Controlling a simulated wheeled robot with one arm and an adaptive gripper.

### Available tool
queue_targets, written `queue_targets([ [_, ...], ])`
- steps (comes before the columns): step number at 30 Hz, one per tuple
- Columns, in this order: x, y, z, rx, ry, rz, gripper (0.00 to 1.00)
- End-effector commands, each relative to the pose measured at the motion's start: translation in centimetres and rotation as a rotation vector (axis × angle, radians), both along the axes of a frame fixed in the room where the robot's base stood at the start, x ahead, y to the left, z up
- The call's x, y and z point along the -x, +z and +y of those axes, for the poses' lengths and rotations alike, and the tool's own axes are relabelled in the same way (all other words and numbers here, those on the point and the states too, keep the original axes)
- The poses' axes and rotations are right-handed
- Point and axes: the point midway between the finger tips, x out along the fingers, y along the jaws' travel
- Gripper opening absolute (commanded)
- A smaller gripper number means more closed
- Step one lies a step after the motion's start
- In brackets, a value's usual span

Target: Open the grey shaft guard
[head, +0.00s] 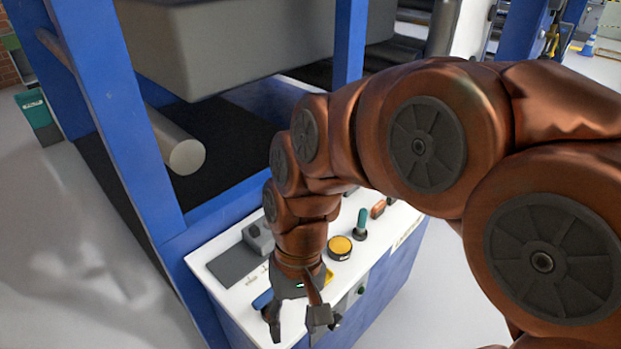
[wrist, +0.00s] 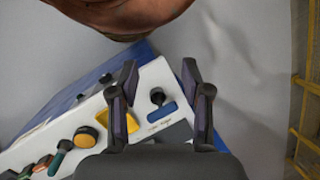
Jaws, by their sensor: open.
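A large grey box-shaped cover (head: 235,45) hangs inside the blue frame in the head view, above a pale roller. I cannot tell for sure that it is the shaft guard. Lower down, a dark grey plate (head: 235,266) and a small grey block (head: 258,238) sit on the white control panel (head: 215,282). My gripper (head: 295,322) is open and empty over the panel's near edge, apart from the cover. In the wrist view its spread fingers (wrist: 159,74) show on either side of a black knob (wrist: 157,95) and a blue piece (wrist: 162,111).
The panel also carries a yellow round button (head: 340,247), a teal-handled lever (head: 361,222) and a reddish control (head: 378,208). The pale roller (head: 185,156) sticks out at the left. A blue post (head: 125,130) stands beside it. Open floor lies at the left.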

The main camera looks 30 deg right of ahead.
Motion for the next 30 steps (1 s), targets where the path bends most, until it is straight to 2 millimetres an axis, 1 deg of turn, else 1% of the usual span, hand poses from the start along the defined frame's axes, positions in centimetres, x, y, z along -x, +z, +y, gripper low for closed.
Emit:
queue_targets([
  [1, -1.1, -0.6, 0.6, -0.051, -0.061, 0.025, 0.48],
  [3, -2.7, -0.7, 1.5, -0.120, -0.144, 0.056, 0.48],
  [8, -6.9, -0.7, 2.4, -0.280, -0.348, 0.122, 0.48],
  [11, -9.8, -0.6, 2.1, -0.383, -0.483, 0.164, 0.48],
  [12, -11.0, -0.5, 1.8, -0.426, -0.537, 0.180, 0.48],
  [14, -12.8, -0.4, 1.2, -0.491, -0.620, 0.205, 0.48],
  [16, -14.9, -0.5, 0.1, -0.567, -0.718, 0.237, 0.48],
  [20, -18.7, -0.5, -3.1, -0.712, -0.905, 0.287, 0.48],
  [23, -21.4, -0.8, -6.4, -0.829, -1.049, 0.328, 0.48],
  [26, -23.7, -1.3, -10.6, -0.947, -1.193, 0.363, 0.48],
  [27, -24.4, -1.5, -12.5, -0.996, -1.252, 0.376, 0.48],
  [29, -25.3, -2.1, -15.4, -1.072, -1.336, 0.399, 0.48],
  [30, -25.8, -2.6, -17.5, -1.123, -1.394, 0.412, 0.48],
])
